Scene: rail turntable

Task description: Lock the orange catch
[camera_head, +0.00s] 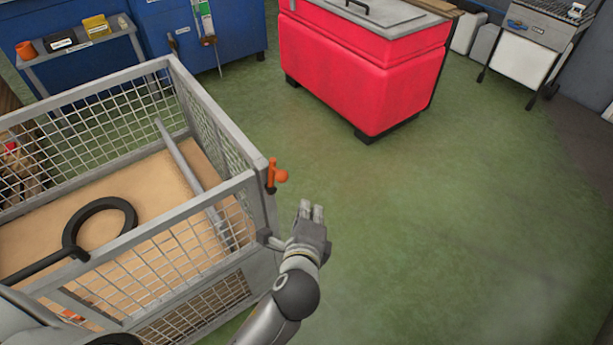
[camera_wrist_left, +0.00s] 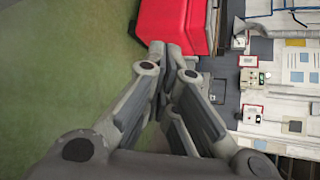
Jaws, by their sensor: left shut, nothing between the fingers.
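The orange catch (camera_head: 277,175) sits at the top of the near right corner post of a grey mesh cage cart (camera_head: 262,205). My left gripper (camera_head: 311,208) is just right of that corner and a little below the catch, apart from it, over the green floor. Its fingers are shut and empty. In the left wrist view the fingertips (camera_wrist_left: 171,48) are close together, with no catch in sight. My right gripper is in neither view.
A red chest (camera_head: 360,75) stands beyond. A blue cabinet with a shelf (camera_head: 85,60) is at the back left. The green floor right of the cart is clear.

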